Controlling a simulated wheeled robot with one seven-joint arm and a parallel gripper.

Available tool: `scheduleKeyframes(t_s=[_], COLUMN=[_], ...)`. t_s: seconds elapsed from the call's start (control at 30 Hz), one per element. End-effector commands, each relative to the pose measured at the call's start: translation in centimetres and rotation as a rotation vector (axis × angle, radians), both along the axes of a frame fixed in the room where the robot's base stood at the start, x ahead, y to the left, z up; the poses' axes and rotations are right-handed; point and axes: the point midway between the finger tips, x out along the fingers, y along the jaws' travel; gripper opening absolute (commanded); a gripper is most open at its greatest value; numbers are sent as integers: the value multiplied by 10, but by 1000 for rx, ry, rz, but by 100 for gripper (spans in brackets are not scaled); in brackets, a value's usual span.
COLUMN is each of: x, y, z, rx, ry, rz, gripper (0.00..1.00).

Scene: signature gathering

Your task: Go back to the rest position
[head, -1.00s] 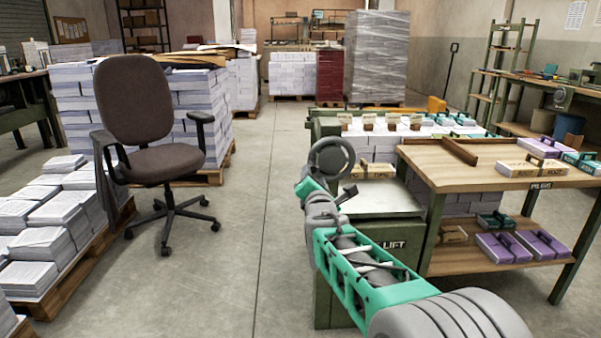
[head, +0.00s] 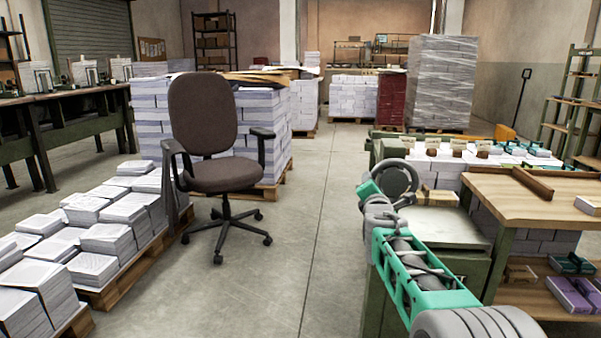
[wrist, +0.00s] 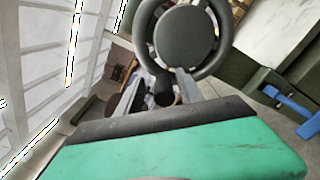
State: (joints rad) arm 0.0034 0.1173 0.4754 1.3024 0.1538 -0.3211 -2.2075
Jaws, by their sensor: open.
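My gripper (wrist: 160,88) shows in the wrist view as two grey fingers standing apart, with nothing held between them. The gripper's fingertips are hard to make out there. The lift (head: 450,226) is a dark green cabinet with a pale top, just right of and behind my arm.
A wooden worktable (head: 520,200) with a lower shelf stands at the right. A brown office chair (head: 203,115) and pallets of paper stacks (head: 95,268) stand at the left. The concrete aisle (head: 318,190) between is clear.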

Motion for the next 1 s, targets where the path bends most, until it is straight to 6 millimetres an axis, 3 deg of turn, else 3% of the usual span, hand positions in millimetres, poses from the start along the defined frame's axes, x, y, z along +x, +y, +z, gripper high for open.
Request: scheduleKeyframes(t_s=[0.1,0.53,0.93,1.0], x=[-3,-79,-2,1], y=[1,12,0,0], z=[-5,-6,-13,-3], rx=[-86,-115,-113,-56], ry=[16,17,19,6], rz=[0,0,-1,-1], gripper=[44,44,44,44])
